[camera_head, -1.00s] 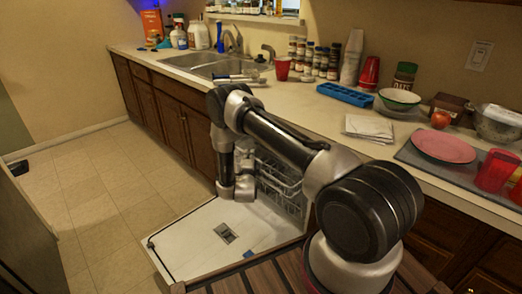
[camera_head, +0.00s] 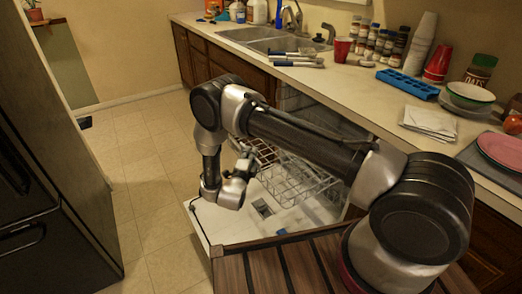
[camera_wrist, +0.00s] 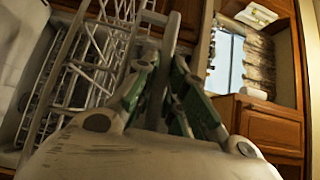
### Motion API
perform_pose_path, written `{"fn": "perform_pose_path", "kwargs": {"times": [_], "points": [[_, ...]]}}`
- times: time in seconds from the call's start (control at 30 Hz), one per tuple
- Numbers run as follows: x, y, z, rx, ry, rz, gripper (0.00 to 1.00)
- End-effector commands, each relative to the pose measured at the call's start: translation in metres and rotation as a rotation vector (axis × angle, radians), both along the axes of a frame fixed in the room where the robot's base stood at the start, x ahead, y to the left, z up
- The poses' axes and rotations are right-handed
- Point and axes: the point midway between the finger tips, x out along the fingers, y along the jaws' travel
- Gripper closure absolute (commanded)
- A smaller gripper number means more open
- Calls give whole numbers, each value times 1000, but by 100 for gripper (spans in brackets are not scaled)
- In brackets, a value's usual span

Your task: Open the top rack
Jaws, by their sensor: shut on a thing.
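The dishwasher stands open under the counter, its white door (camera_head: 290,218) folded down flat. The white wire top rack (camera_head: 296,182) extends out above the door, partly hidden behind my arm. My gripper (camera_head: 246,158) is at the rack's front end, above the door. In the wrist view, my gripper (camera_wrist: 165,68) is shut on the front edge of the rack, and the rack's wires (camera_wrist: 80,80) run off to the left. The exact contact of the fingertips is partly hidden by the finger links.
A wooden slatted surface (camera_head: 290,268) lies in front of the door. A dark fridge (camera_head: 50,170) stands at left, with open tiled floor (camera_head: 150,190) between. The counter (camera_head: 350,85) holds a blue tray (camera_head: 408,84), a red cup (camera_head: 342,49) and other clutter.

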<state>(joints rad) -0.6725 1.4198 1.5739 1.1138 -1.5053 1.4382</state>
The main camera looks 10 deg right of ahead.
Motion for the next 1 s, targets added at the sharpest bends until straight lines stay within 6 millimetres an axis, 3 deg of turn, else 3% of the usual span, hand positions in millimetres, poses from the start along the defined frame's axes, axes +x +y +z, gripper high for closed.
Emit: {"fn": "perform_pose_path", "kwargs": {"times": [0.2,0.6,0.63,0.7,1.0], "points": [[-6,14,-1,0,3,0,100],[-6,16,-1,-1,4,0,100],[-6,16,-1,-1,4,0,86],[-6,16,-1,0,2,0,79],[-7,16,0,0,1,0,79]]}}
